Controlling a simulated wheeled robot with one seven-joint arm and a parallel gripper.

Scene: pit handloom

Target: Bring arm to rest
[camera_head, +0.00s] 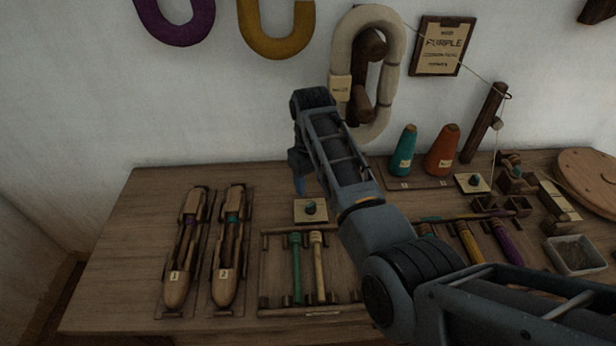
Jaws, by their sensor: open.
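My arm reaches from the lower right up over the wooden table (128,255), with its wrist bent down near the wall. My gripper (299,185) points down above the back of the table, just above and left of a small pale card with a dark round piece (310,209). It is small and dark in this view, but it is open, and nothing shows between its fingers. My forearm hides part of the table's middle.
Two wooden shuttles (185,245) (231,245) lie at left. A rack holds a green bobbin (296,268) and a cream one (318,266). Teal (403,150) and orange (442,150) cones, a wooden post (485,123) and a metal tray (575,255) stand right. Yarn hanks (275,45) hang behind.

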